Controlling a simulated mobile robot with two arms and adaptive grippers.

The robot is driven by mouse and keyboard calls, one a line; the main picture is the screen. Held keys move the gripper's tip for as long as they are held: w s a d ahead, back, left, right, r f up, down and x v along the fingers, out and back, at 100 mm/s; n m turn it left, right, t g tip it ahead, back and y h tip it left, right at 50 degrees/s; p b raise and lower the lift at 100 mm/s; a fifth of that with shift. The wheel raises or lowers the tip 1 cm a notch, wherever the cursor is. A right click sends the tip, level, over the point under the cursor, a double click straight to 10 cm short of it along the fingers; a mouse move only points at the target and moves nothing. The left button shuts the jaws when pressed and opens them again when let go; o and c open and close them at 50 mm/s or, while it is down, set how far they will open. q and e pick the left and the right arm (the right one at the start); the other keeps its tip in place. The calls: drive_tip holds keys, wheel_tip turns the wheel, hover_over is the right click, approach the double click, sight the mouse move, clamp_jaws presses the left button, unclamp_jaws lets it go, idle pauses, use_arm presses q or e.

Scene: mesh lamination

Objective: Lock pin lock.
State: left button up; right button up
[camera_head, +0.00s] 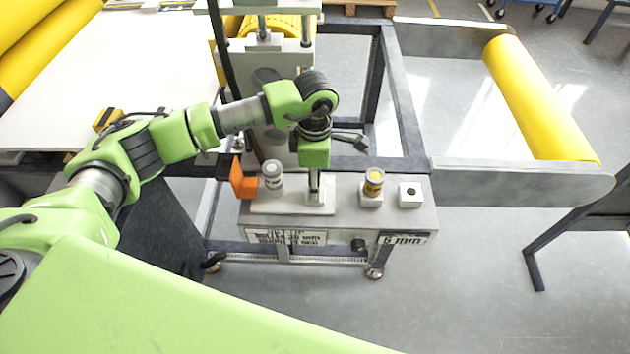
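My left arm reaches in from the left. Its gripper (315,186) points down over a white base plate (290,206) on the grey machine box. The fingertips are small and close together at the plate; I cannot tell whether they hold a pin there. A grey round-capped post (273,180) stands just left of the gripper. Which part is the pin lock is not clear. My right gripper is not in view.
An orange bracket (242,182) stands at the box's left end. A small white block with a dark hole (411,194) sits near its right end. A yellow roller (535,95) lies between grey side arms at right. A white table (120,75) is at upper left.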

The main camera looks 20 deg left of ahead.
use_arm(q)
drive_tip(key=o, duration=1.1)
wheel_tip(320, 180, up, 12)
drive_tip(key=shift+r, duration=0.1)
